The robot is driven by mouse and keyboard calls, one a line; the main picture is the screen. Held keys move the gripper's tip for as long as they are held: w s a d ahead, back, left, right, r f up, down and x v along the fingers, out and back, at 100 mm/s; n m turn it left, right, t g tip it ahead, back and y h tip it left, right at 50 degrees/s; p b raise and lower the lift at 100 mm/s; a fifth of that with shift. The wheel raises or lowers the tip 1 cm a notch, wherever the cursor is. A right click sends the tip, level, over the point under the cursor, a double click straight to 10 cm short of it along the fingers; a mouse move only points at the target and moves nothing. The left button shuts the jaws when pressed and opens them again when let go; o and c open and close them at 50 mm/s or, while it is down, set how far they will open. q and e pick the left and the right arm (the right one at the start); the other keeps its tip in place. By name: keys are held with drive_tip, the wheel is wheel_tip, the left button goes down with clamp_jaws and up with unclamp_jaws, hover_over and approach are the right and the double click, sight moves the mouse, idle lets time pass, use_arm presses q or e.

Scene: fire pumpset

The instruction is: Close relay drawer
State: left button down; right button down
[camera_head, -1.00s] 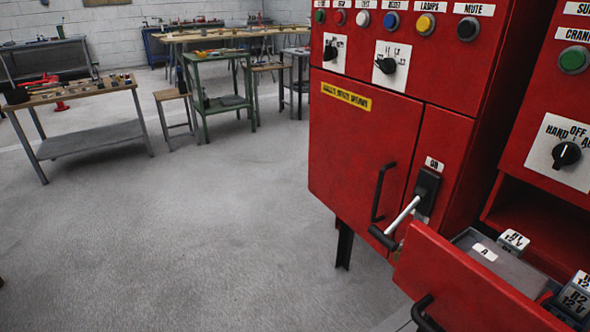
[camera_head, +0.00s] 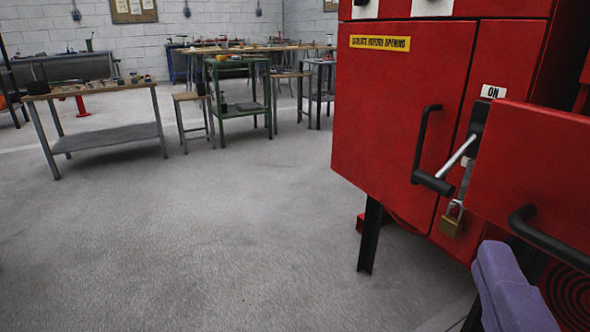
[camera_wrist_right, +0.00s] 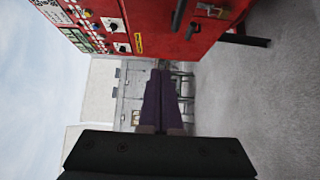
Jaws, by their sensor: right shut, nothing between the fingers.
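The relay drawer (camera_head: 525,165) is red and stands pulled out at the right edge of the head view; its inside is hidden from here. A black bar handle (camera_head: 550,238) is on its front. My right gripper (camera_head: 508,285) shows as purple fingers below and left of that handle, apart from it as far as I can tell. In the right wrist view the purple fingers (camera_wrist_right: 161,95) are together with nothing between them. My left gripper is not in view.
The red cabinet (camera_head: 395,120) has a closed door with a black handle (camera_head: 424,145), a switch lever (camera_head: 455,160) marked ON and a brass padlock (camera_head: 452,220). A black leg (camera_head: 371,235) stands below. Workbenches (camera_head: 100,120) stand far back; the floor (camera_head: 200,250) between is clear.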

approach(479, 164)
drive_tip(key=w+a, duration=0.1)
drive_tip(key=w, duration=0.3)
drive_tip(key=shift+w+d+p, duration=0.15)
drive_tip(key=shift+w+d, duration=0.1)
drive_tip(key=shift+d, duration=0.3)
drive_tip(key=shift+w+d+p, duration=0.15)
drive_tip(key=shift+w+d, duration=0.1)
drive_tip(key=shift+d, duration=0.3)
drive_tip(key=shift+w+d, duration=0.15)
drive_tip(key=shift+d, duration=0.4)
